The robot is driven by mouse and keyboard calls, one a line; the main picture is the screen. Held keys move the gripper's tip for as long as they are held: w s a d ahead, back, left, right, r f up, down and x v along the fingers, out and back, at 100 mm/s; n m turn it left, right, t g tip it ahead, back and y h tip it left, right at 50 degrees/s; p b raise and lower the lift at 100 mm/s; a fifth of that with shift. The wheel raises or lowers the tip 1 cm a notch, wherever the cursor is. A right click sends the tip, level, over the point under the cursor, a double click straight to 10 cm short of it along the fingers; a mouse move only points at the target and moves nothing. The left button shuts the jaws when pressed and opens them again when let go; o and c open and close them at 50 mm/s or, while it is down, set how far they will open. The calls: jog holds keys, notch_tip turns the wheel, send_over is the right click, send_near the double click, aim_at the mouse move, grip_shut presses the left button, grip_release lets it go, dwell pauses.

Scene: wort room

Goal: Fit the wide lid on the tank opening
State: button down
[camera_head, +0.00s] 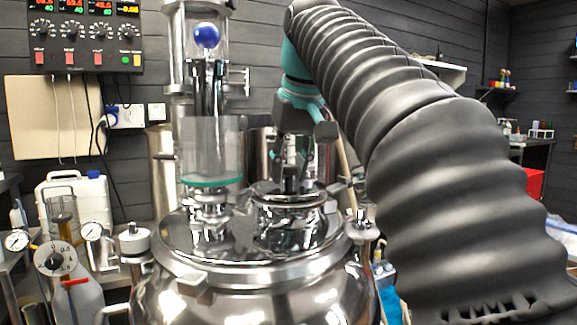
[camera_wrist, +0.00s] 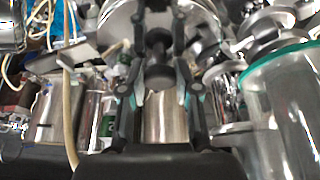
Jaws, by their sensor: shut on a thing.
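My gripper (camera_head: 290,178) points down over the polished steel tank (camera_head: 250,274). It is shut on the dark knob (camera_wrist: 158,58) of the wide lid, and the fingers stand on either side of the knob in the wrist view (camera_wrist: 158,95). The wide lid (camera_head: 272,200) is a shiny round disc, level or nearly so, over the raised tank opening (camera_head: 288,232) on the right part of the tank top. Its disc also shows at the top of the wrist view (camera_wrist: 118,22). The lid hides the mouth of the opening. I cannot tell whether its rim touches the neck all round.
A glass column (camera_head: 211,150) with a teal ring stands close left of the lid. A steel vessel (camera_head: 262,150) is behind it. Gauges (camera_head: 92,231), a white canister (camera_head: 80,200) and a control panel (camera_head: 85,35) are at the left. My arm fills the right side.

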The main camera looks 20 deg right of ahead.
jog(key=shift+f, duration=0.3)
jog(key=c, duration=1.1)
grip_release()
